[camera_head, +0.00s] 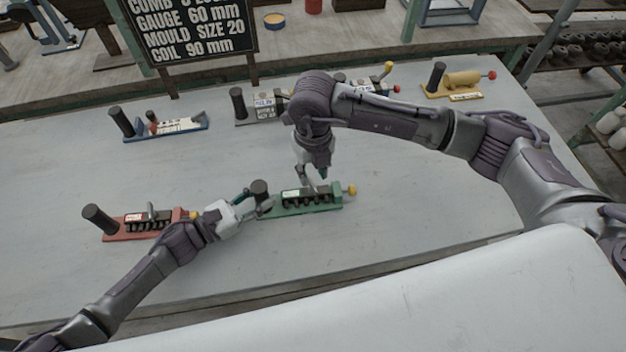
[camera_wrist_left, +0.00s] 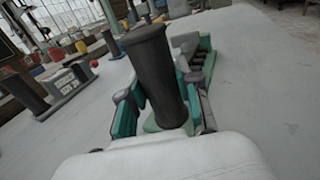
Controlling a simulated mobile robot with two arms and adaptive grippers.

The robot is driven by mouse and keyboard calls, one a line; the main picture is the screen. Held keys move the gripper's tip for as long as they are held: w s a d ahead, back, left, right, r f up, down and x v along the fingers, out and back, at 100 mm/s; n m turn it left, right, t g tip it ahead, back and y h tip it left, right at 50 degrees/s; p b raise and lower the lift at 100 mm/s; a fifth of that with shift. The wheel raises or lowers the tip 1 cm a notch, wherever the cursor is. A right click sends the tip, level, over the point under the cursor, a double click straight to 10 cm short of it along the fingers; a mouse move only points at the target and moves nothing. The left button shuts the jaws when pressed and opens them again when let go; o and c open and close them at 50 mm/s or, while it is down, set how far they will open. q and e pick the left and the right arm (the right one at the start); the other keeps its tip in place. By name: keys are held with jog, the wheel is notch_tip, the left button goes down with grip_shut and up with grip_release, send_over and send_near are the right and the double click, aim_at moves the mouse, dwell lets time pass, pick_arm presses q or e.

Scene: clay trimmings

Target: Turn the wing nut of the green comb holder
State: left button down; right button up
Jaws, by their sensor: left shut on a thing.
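The green comb holder (camera_head: 310,208) lies on the grey table, with a black upright post (camera_head: 259,189) at its left end, a row of dark comb slots and a yellow knob (camera_head: 350,190) at its right end. My left gripper (camera_head: 256,203) is shut on the post; in the left wrist view its teal-padded fingers (camera_wrist_left: 160,105) stand on both sides of the dark post (camera_wrist_left: 157,65). My right gripper (camera_head: 314,182) points down at the middle of the green holder. Its fingers hide part of it, and I cannot make out the wing nut or whether the fingers touch it.
A red comb holder (camera_head: 113,235) lies to the left, close to my left arm. Blue (camera_head: 170,131), grey (camera_head: 254,120) and yellow (camera_head: 453,94) holders stand along the back. A black sign (camera_head: 192,30) stands behind. The table's right front is clear.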

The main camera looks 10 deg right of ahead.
aim_at(313, 185)
jog(key=shift+f, duration=2.15)
jog(key=shift+c, duration=0.3)
grip_shut()
